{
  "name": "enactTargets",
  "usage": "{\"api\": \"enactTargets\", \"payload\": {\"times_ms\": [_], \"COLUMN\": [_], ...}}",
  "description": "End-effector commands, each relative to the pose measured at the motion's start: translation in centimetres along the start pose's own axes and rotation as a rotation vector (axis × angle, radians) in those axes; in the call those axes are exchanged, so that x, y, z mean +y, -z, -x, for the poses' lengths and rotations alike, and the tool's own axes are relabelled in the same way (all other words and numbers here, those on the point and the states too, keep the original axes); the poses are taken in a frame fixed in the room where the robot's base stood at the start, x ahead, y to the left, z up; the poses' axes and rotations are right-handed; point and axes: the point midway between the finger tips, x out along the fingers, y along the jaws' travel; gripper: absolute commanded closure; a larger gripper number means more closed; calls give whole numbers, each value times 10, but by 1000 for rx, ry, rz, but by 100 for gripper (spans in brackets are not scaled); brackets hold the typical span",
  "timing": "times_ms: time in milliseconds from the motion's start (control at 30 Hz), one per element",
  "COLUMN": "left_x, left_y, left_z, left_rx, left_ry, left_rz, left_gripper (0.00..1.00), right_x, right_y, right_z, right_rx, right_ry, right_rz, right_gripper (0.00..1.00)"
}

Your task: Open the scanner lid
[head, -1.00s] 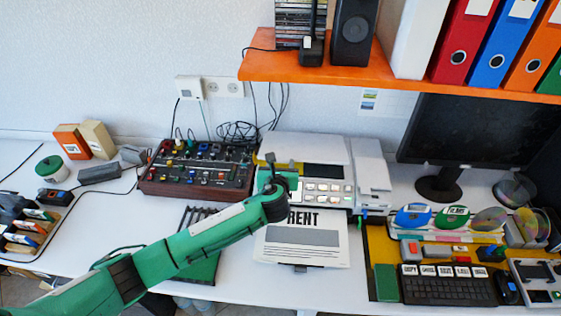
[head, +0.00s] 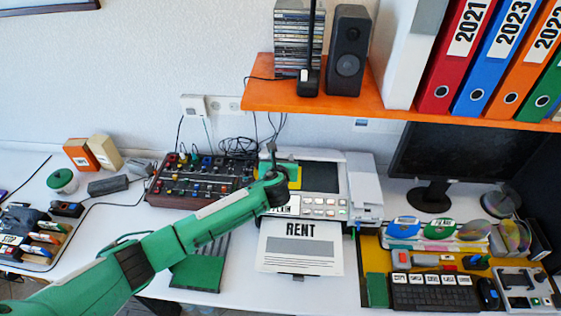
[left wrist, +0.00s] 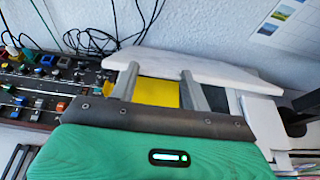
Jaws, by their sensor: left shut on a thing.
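The white printer-scanner (head: 357,185) stands on the desk against the wall. Its lid (head: 325,155) is raised and shows as a thin white slab, with the dark scanner glass (head: 318,178) bare below it. A yellow sheet (head: 294,180) lies on the glass, partly behind my arm. My green left gripper (head: 272,150) is at the left part of the lid. In the left wrist view my left gripper's grey fingers (left wrist: 160,70) reach the edge of the lid (left wrist: 205,66), shut on it, with the yellow sheet (left wrist: 158,93) visible between them. My right gripper is out of view.
An orange shelf (head: 310,98) with a speaker and binders overhangs the back. A mixer with knobs (head: 200,178) stands close on the left. A printed RENT page (head: 300,250) lies in front; a monitor (head: 455,155) stands right.

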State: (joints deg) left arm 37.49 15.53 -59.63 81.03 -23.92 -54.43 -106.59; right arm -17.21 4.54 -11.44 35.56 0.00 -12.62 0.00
Motion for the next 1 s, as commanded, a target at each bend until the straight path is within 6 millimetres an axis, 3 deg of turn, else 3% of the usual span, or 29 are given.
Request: {"api": "enactTargets", "payload": {"times_ms": [100, 567, 600, 700, 1000], "left_x": [0, 0, 0, 0, 0], "left_y": [-9, -10, -10, -9, -7], "left_z": [-1, -2, -2, -2, -1], "left_rx": [-7, -8, -8, -7, -3], "left_ry": [1, 1, 1, 1, 1], "left_rz": [0, 0, 0, 0, 0], "left_gripper": [94, 94, 49, 31, 31], "right_x": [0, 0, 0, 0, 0], "right_y": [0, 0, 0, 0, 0], "right_z": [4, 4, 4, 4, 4], "right_rx": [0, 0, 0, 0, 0], "right_ry": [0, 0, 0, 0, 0], "right_rz": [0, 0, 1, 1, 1], "right_gripper": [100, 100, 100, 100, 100]}}
